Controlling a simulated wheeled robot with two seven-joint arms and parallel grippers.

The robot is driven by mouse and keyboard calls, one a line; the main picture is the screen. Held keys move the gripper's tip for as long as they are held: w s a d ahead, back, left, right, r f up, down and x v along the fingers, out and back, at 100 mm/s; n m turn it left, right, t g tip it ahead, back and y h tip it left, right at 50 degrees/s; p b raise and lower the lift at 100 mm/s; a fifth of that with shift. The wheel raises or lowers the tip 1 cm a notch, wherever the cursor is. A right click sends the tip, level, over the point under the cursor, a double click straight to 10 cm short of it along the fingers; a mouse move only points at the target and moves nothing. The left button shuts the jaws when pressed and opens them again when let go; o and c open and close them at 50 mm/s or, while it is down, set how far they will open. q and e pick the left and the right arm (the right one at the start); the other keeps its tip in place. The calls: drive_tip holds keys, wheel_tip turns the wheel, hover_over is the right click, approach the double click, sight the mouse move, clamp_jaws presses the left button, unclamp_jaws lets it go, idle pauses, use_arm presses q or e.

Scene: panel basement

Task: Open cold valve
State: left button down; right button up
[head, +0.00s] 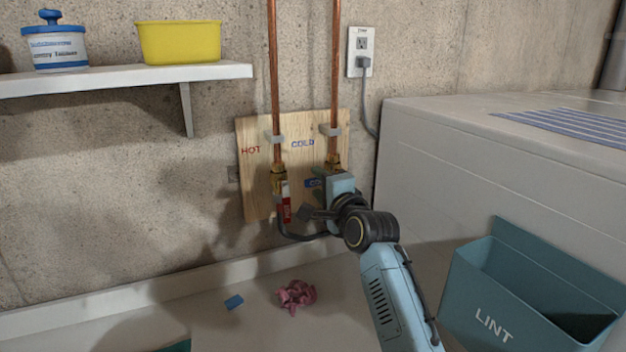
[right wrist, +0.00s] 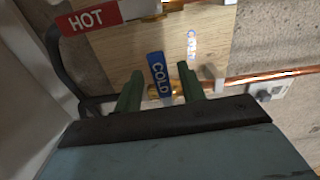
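The cold valve has a blue handle marked COLD, seen in the right wrist view (right wrist: 159,76) and partly in the head view (head: 313,183). It sits on a brass body at the foot of the right copper pipe (head: 334,70). My right gripper (right wrist: 160,70) is open, with one green finger on each side of the blue handle. Small gaps show between handle and fingers. In the head view my right gripper (head: 338,188) covers much of the valve. My left gripper is not in view.
The red HOT handle (right wrist: 90,17) is close by on the left pipe. A wooden board (head: 258,195) backs both valves. A dark hose (head: 300,237) hangs below. A white dryer (head: 450,150) and a teal lint bin (head: 480,300) stand to the right. A shelf (head: 120,78) is upper left.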

sight(317, 182)
drive_tip(key=shift+x, duration=2.05)
drive_tip(key=shift+c, duration=0.4)
clamp_jaws()
